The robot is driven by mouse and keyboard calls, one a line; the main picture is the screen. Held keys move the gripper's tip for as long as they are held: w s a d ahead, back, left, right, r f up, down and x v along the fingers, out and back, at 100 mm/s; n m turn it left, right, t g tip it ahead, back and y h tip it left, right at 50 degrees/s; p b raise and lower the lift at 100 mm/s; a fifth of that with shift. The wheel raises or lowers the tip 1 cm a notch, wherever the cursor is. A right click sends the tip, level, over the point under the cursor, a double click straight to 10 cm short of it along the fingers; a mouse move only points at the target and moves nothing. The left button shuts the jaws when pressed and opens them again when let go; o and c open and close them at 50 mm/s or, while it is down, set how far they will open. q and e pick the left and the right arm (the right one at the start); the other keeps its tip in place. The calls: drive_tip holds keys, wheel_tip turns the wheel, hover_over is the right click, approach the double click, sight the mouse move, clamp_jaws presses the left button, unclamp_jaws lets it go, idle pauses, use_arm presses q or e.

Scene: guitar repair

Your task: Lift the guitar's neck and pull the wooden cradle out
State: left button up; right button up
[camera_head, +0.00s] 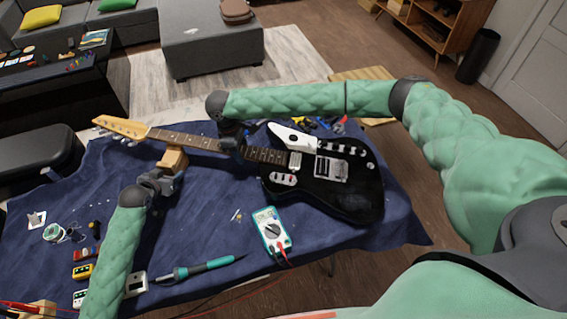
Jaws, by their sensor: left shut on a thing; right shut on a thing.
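The black electric guitar (345,201) with a white pickguard lies on the dark blue cloth, its neck (190,139) and light wooden headstock (122,127) pointing left. The wooden cradle (173,160) is a small block under the neck near the headstock; whether it touches the neck is hard to tell. My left gripper (171,174) is shut on the cradle from the near side. My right gripper (231,143) is shut on the neck close to the body, reaching over from the right. Its fingertips are partly hidden by the wrist.
A multimeter (271,229) and a soldering iron (200,268) lie on the cloth (220,195) in front of the guitar. Small parts and a wire spool (54,232) are at the left. Several coloured tools (325,124) lie behind the guitar body. A black case (38,160) is at the far left.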

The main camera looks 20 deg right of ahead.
use_arm(q)
drive_tip(key=shift+s+a+r, duration=0.1)
drive_tip(key=shift+s+a, duration=0.35)
drive_tip(key=shift+s, duration=0.35)
drive_tip(key=shift+s+a+f, duration=0.1)
drive_tip(key=shift+s+a, duration=0.3)
drive_tip(key=shift+s, duration=0.4)
drive_tip(key=shift+s+a+r, duration=0.1)
drive_tip(key=shift+s+a, duration=0.35)
drive_tip(key=shift+s, duration=0.35)
use_arm(e)
drive_tip(key=shift+w+r, duration=0.1)
drive_tip(key=shift+r, duration=0.1)
drive_tip(key=shift+f, duration=2.5)
idle(1.4)
use_arm(q)
drive_tip(key=shift+s, duration=0.1)
use_arm(e)
drive_tip(key=shift+s+f, duration=0.35)
drive_tip(key=shift+f, duration=0.3)
idle(0.4)
drive_tip(key=o, duration=1.3)
drive_tip(key=shift+o, duration=0.8)
drive_tip(key=shift+w, duration=0.15)
